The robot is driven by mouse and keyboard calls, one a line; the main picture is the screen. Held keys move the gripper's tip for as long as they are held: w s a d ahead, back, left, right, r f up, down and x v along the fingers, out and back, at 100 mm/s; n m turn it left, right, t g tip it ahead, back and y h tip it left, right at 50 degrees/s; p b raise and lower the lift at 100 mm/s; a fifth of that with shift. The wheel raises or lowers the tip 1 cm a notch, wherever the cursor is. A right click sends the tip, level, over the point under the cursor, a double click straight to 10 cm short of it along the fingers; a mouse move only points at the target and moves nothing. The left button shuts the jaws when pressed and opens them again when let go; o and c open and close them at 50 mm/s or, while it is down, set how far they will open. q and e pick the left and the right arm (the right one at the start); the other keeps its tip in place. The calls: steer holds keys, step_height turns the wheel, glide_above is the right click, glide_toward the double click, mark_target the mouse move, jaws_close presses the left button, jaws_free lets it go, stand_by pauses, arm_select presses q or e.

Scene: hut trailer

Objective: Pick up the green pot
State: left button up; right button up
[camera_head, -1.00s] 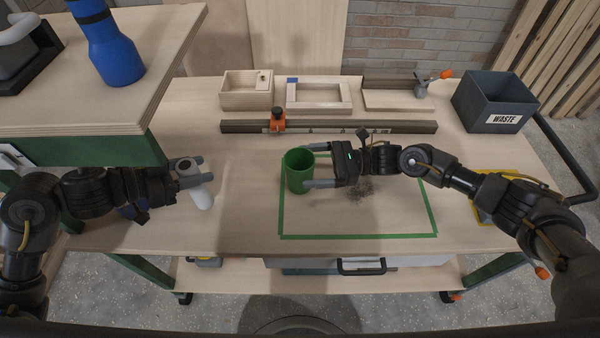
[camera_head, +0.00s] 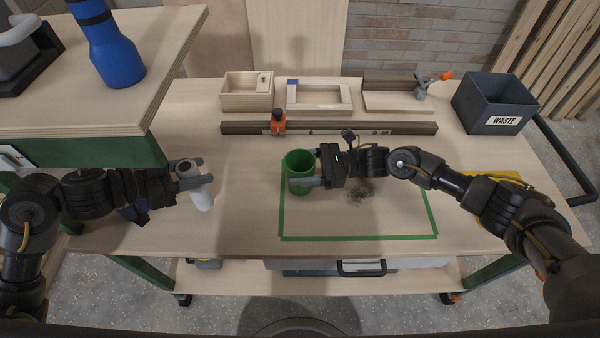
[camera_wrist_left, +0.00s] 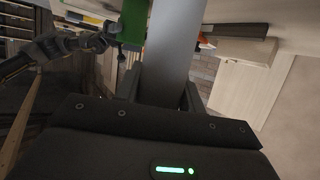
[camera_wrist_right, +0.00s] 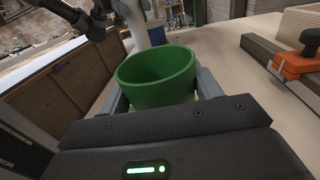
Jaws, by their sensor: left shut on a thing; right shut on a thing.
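The green pot (camera_head: 299,187) is an open, empty-looking cup standing at the left end of a green taped rectangle on the bench. My right gripper (camera_head: 301,168) reaches in from the right, its fingers on either side of the pot and shut on it. In the right wrist view the pot (camera_wrist_right: 158,88) sits between the two fingers, rim facing up. My left gripper (camera_head: 191,176) is shut on a white cylinder (camera_head: 202,197) left of the pot. The cylinder (camera_wrist_left: 168,60) fills the middle of the left wrist view. I cannot tell whether the pot touches the bench.
A grey WASTE bin (camera_head: 493,103) stands at the back right. A rail (camera_head: 350,127) with an orange clamp and wooden trays lie behind. A raised shelf with a blue bottle (camera_head: 112,55) is at the left.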

steer(key=shift+r, duration=0.1)
step_height(320, 180, up, 10)
stand_by(0.4)
steer(key=shift+f, duration=4.5)
steer(key=shift+f, duration=0.1)
steer(key=shift+f, duration=0.3)
steer(key=shift+f, duration=0.15)
steer(key=o, duration=1.1)
steer(key=shift+c, duration=0.2)
